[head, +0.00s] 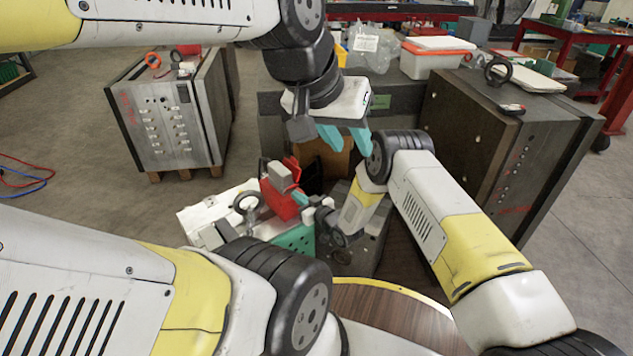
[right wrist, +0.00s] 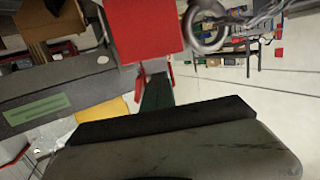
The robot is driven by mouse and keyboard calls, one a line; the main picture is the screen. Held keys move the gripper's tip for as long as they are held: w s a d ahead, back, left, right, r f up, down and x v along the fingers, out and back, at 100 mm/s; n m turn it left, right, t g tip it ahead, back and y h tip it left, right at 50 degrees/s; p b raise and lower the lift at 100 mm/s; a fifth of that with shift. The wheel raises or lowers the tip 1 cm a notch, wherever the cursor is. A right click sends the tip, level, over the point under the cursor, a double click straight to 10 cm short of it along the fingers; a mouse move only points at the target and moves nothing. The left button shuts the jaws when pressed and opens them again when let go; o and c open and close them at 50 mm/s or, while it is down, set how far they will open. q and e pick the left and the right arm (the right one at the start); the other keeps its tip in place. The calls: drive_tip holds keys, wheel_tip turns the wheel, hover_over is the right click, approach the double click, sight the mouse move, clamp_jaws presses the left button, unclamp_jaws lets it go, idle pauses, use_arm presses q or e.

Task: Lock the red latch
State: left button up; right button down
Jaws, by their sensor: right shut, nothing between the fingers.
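The red latch (head: 279,197) stands upright at the centre of the head view, on the near mould base with the teal block (head: 296,238). In the right wrist view the red latch (right wrist: 145,28) fills the top middle, with thin red parts below it. My right gripper (head: 300,198) is shut and empty, its teal fingertips right beside the latch; I cannot tell if they touch it. Its dark green fingers (right wrist: 157,92) point at the latch in the wrist view. My left gripper (head: 346,138) is open and empty, above and right of the latch.
A dark metal ring (head: 246,201) stands left of the latch. A large mould base (head: 172,112) stands at the back left and another (head: 495,145) at the right. An orange-and-white box (head: 436,57) is behind. Open floor lies to the left.

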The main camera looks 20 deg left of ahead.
drive_tip(key=shift+w+d+r, duration=0.1)
drive_tip(key=shift+d+r, duration=0.1)
drive_tip(key=shift+r, duration=0.05)
drive_tip(key=shift+d+r, duration=0.1)
idle(0.3)
drive_tip(key=shift+w+a+r, duration=0.2)
drive_tip(key=shift+a+r, duration=0.1)
drive_tip(key=shift+r, duration=0.25)
drive_tip(key=shift+w+a+r, duration=0.1)
idle(0.4)
drive_tip(key=shift+w+a+r, duration=0.15)
drive_tip(key=shift+a+r, duration=0.15)
idle(0.3)
drive_tip(key=shift+v, duration=2.55)
drive_tip(key=shift+r, duration=0.1)
